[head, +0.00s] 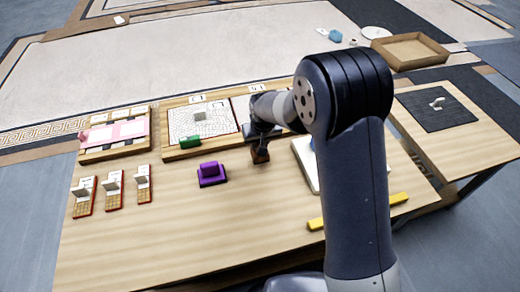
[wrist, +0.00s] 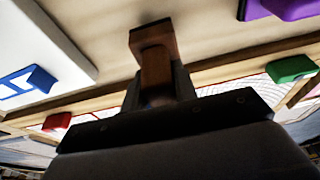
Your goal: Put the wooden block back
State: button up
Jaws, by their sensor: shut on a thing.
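A brown wooden block (head: 260,156) is held at the end of my arm, near the middle of the table in the head view. In the wrist view the same wooden block (wrist: 156,68) shows as a narrow grip with a wider dark plate at its far end. My gripper (head: 262,139) is shut on the block's narrow part; it also shows in the wrist view (wrist: 157,93). Whether the block touches the tabletop is hard to tell. The block is just in front of the framed mosaic panel (head: 178,153). My arm hides part of the table to the right.
A purple block (head: 211,172) stands left of my gripper, and a green block (head: 190,142) lies on the panel's near edge. A white board (head: 304,165) is partly behind my arm. A yellow bar (head: 398,199) lies near the front right.

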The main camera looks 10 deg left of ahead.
jog(key=shift+f, duration=1.45)
jog(key=shift+f+b, duration=0.1)
jog(key=shift+b, duration=0.2)
jog(key=o, duration=1)
jog(key=p+v, duration=0.2)
jog(key=v, duration=1)
